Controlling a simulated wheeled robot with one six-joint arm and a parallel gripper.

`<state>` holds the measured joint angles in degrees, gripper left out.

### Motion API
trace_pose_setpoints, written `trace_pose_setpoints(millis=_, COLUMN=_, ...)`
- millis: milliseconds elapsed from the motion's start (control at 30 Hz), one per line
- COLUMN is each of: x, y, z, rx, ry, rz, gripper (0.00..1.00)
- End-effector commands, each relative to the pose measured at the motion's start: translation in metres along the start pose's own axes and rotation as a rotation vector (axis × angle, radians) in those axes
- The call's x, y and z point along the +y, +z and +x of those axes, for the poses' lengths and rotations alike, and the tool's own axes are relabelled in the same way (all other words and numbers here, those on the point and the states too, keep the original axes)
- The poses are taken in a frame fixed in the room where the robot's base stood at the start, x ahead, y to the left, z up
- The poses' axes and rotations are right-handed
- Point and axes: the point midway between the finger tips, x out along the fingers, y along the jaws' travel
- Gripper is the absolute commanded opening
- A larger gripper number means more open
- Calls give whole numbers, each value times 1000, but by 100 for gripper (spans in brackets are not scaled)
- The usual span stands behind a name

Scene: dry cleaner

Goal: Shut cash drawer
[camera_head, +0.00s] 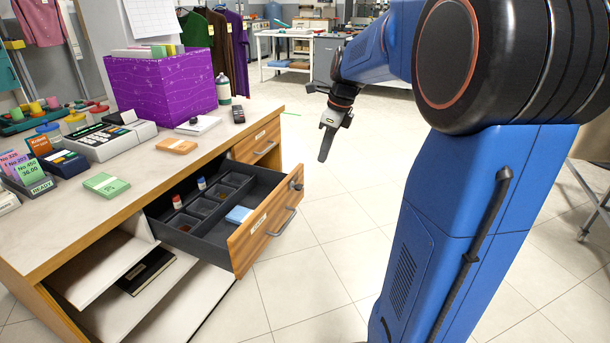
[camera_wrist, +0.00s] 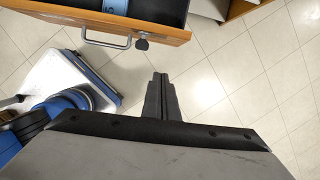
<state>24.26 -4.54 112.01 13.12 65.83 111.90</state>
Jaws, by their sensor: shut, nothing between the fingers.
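The cash drawer (camera_head: 264,229) is pulled out from the wooden counter in the head view, with a wood front, a metal bar handle (camera_head: 283,223) and a dark knob or lock at its upper corner. Its dark tray holds small bottles, coins and a blue bundle (camera_head: 238,214). The drawer front (camera_wrist: 125,28) also shows at the top of the wrist view, with its handle and knob. My gripper (camera_head: 324,158) is shut and empty, pointing down in front of the drawer over the floor. Its closed fingers (camera_wrist: 160,77) are apart from the drawer front.
The counter top (camera_head: 140,190) carries a purple box (camera_head: 161,83), a cash register (camera_head: 110,138), a green bundle (camera_head: 106,184) and an orange bundle (camera_head: 177,145). A closed upper drawer (camera_head: 262,143) sits beside the open one. Tiled floor in front is clear.

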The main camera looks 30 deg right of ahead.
Motion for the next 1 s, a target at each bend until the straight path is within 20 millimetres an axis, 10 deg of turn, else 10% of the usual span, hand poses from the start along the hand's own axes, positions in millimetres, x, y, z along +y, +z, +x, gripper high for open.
trace_pose_setpoints(millis=267, x=-8, y=0, z=14, rx=-1, ry=7, rz=59, gripper=0)
trace_pose_setpoints(millis=800, x=-7, y=0, z=105, rx=0, ry=8, rz=56, gripper=0)
trace_pose_setpoints(millis=1000, x=-9, y=28, z=109, rx=-2, ry=5, rz=53, gripper=0)
